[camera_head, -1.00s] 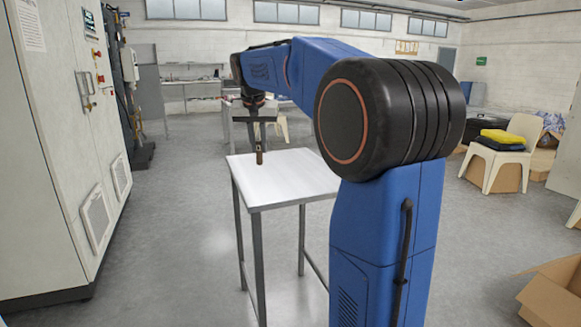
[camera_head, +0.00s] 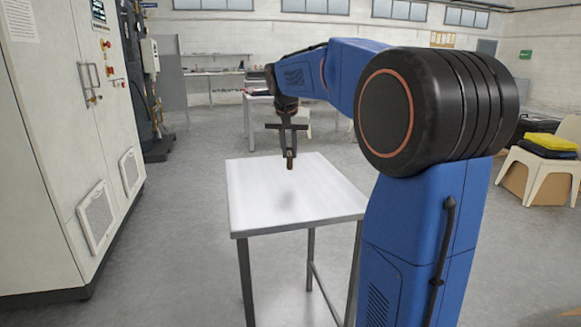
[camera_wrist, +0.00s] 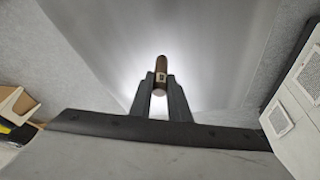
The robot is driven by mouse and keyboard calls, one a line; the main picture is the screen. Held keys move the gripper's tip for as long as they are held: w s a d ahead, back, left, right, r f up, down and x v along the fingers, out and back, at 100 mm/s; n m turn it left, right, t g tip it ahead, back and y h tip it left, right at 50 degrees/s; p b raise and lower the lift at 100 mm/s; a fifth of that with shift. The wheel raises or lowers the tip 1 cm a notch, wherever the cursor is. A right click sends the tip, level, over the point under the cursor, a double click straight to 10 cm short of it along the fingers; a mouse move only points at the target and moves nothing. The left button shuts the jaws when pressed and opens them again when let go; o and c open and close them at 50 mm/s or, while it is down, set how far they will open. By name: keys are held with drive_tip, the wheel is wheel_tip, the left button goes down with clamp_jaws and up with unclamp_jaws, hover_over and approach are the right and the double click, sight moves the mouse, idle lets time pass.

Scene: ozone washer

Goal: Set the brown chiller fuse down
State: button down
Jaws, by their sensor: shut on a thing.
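My gripper (camera_head: 290,155) is shut on the brown chiller fuse (camera_head: 290,164) and points down above the white-topped table (camera_head: 250,215). In the wrist view the fuse (camera_wrist: 161,66) is a small brown cylinder with a pale label, between the two dark fingertips of my gripper (camera_wrist: 161,82). The fuse looks to be in the air over the table top, with a soft shadow on the surface below it. How large the gap is I cannot tell exactly. The table top is otherwise bare.
A tall pale cabinet (camera_head: 60,150) with handles and vents stands at the left. A white chair (camera_head: 540,172) with yellow and dark folded things (camera_head: 550,143) is at the right. The floor (camera_head: 180,260) between cabinet and table is clear.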

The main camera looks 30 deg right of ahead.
sight(289, 160)
drive_tip(key=shift+f, duration=2.55)
drive_tip(key=c, duration=1.7)
unclamp_jaws()
drive_tip(key=shift+o, duration=0.2)
drive_tip(key=v, duration=1.2)
drive_tip(key=s+a+f+n+y, duration=0.1)
drive_tip(key=s+a+f+n, duration=0.1)
drive_tip(key=s+a+f, duration=0.3)
drive_tip(key=s+a+f+n+t+y, duration=0.1)
drive_tip(key=s+a+f+n, duration=0.2)
drive_tip(key=s+f, duration=0.8)
drive_tip(key=s+a+f+n, duration=0.2)
drive_tip(key=s+a+f, duration=0.4)
drive_tip(key=s, duration=1.1)
wheel_tip(289, 160, down, 2)
drive_tip(key=shift+s+a+f+n+y, duration=0.1)
drive_tip(key=shift+s+a+n+y, duration=0.3)
